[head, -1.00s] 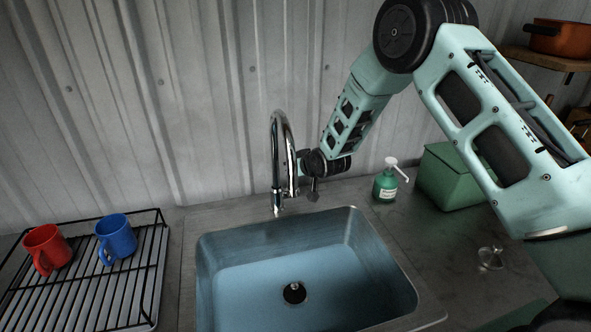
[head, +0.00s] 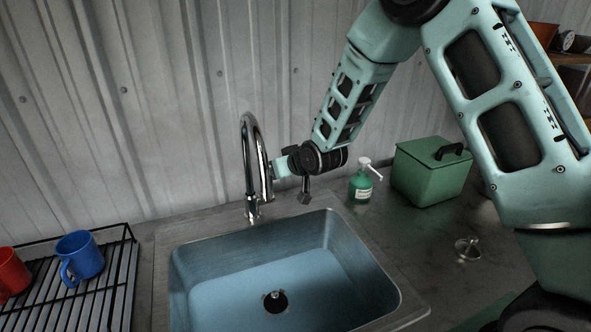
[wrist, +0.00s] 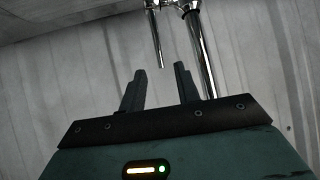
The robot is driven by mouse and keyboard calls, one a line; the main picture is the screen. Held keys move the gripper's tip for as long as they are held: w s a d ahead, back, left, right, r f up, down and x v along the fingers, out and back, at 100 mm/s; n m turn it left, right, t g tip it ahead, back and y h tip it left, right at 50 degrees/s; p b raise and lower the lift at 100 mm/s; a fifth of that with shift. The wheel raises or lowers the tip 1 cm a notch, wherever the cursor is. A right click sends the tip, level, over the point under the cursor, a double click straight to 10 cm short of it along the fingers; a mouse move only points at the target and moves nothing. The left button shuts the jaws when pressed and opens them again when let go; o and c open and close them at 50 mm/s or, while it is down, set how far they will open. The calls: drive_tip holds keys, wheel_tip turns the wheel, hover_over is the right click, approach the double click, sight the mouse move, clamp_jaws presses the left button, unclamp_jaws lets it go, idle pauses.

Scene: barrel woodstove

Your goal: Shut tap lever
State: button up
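The chrome tap (head: 252,150) stands at the back rim of the sink, with its gooseneck spout arching up. My gripper (head: 274,171) is just right of the tap in the head view, at about mid height, partly hidden by my wrist. In the wrist view my gripper (wrist: 162,72) has its two dark fingers apart with nothing between them. A thick chrome tube (wrist: 203,50) of the tap runs behind the right finger, and a thinner chrome rod (wrist: 155,38) is above the gap. I cannot tell whether that rod is the lever; no lever shows clearly in the head view.
The sink (head: 285,285) is empty below the tap. A green soap bottle (head: 361,185) and a green box (head: 432,170) stand right of it. A dish rack (head: 120,270) with a blue mug (head: 80,256) and a red mug (head: 12,272) is at left. The corrugated wall is close behind.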

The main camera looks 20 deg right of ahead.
drive_tip(key=b+v, duration=0.1)
drive_tip(key=v, duration=0.8)
drive_tip(key=shift+b, duration=0.4)
drive_tip(key=s+d+f+m+g+h, duration=0.1)
drive_tip(key=s+d+g, duration=0.3)
drive_tip(key=s, duration=0.6)
drive_tip(key=s+d+f+m+g+h, duration=0.1)
drive_tip(key=s+d+g+h, duration=0.3)
drive_tip(key=s, duration=0.6)
drive_tip(key=s+a+r+n+g+y, duration=0.2)
drive_tip(key=s+a+n, duration=0.6)
drive_tip(key=s+a, duration=0.7)
drive_tip(key=shift+a+r+y, duration=0.2)
drive_tip(key=shift+a+y, duration=0.3)
drive_tip(key=shift+a, duration=0.75)
